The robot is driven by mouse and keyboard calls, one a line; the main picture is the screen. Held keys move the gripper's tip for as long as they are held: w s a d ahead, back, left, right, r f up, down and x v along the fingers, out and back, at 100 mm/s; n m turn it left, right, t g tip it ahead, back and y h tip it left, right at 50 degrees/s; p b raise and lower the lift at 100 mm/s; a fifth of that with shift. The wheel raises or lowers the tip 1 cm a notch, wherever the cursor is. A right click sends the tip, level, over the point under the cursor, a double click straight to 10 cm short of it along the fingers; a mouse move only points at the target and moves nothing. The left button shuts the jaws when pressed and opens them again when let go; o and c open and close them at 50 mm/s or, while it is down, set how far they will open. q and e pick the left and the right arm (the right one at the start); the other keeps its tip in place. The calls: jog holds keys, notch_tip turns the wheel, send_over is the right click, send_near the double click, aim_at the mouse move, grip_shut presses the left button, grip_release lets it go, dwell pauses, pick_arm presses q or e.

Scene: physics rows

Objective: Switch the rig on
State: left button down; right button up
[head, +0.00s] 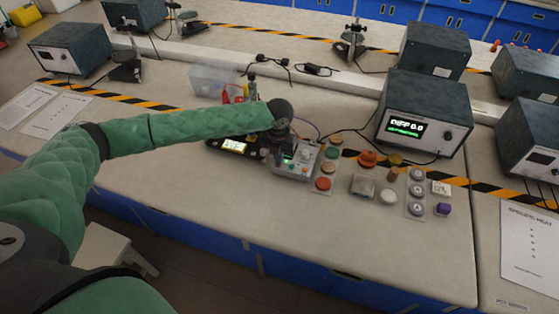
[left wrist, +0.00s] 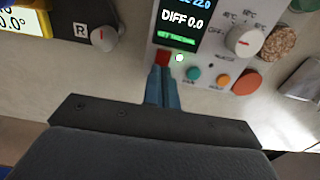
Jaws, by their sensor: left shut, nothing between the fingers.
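The rig is a light grey control box (head: 292,172) on the bench in the head view, partly hidden by my left arm. In the left wrist view its panel (left wrist: 208,55) shows a lit screen (left wrist: 181,20) reading DIFF 0.0 with a green bar below. My right gripper is out of view.
A white knob (left wrist: 243,40), a teal button (left wrist: 193,73) and an orange button (left wrist: 222,80) are close to the fingertips. A black meter (head: 232,146) stands left of the rig. A dark instrument (head: 424,112) reading DIFF 0.0 stands behind right. The front left bench is clear.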

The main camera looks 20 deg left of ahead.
pick_arm(q)
jog(key=shift+r+p, duration=2.9)
jog(key=shift+r, duration=0.55)
jog(key=shift+d+f, duration=0.1)
